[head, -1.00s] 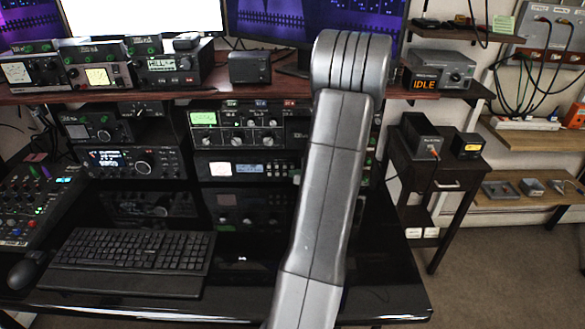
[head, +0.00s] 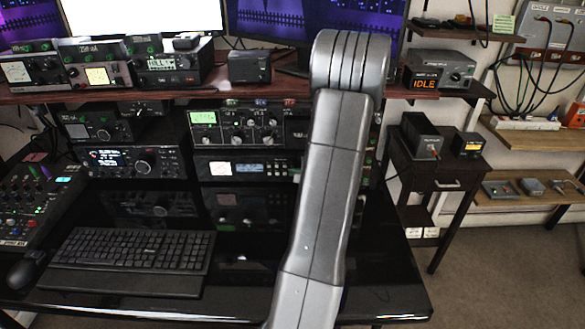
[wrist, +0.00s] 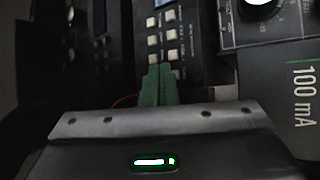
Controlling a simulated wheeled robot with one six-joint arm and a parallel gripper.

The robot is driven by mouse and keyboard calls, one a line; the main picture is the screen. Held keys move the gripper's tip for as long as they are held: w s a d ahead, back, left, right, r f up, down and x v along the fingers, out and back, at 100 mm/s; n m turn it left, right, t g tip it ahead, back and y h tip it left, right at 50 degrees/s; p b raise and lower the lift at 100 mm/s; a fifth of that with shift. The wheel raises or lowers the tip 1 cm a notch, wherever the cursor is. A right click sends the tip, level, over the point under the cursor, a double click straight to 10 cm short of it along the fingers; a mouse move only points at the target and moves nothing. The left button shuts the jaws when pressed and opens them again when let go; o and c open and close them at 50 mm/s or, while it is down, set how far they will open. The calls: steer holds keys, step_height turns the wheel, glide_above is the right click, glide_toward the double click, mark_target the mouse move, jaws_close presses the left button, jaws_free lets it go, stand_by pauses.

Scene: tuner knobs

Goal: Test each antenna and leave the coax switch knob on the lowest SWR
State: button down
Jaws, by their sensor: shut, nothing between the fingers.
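My gripper (wrist: 158,86) shows in the wrist view, its green fingers closed together with nothing between them. The fingers are in front of a dark panel with pale buttons (wrist: 153,40). In the head view my grey arm rises through the middle and hides the gripper. A grey box with a round knob (head: 456,68) sits on the right end of the upper shelf, beside an orange display reading IDLE (head: 424,84). I cannot tell for sure whether it is the coax switch. Small meters with lit faces (head: 97,76) stand on the shelf at left; their readings are too small to tell.
A black panel with a pale knob (wrist: 257,6) and a "100 mA" label (wrist: 303,92) lie close at right in the wrist view. Radios (head: 250,127) fill the rack below the shelf. A keyboard (head: 130,250) and mixer (head: 35,205) occupy the desk. A side table (head: 440,180) stands at right.

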steer(key=shift+w, duration=0.25)
steer(key=shift+w+b, duration=0.3)
steer(key=shift+w, duration=0.05)
stand_by(0.6)
steer(key=shift+s, duration=0.1)
steer(key=shift+s+f+b, duration=0.1)
steer(key=shift+s+b, duration=0.3)
steer(key=shift+b, duration=0.1)
steer(key=shift+s, duration=0.25)
steer(key=shift+s+b, duration=1.4)
steer(key=shift+s, duration=1.15)
stand_by(2.8)
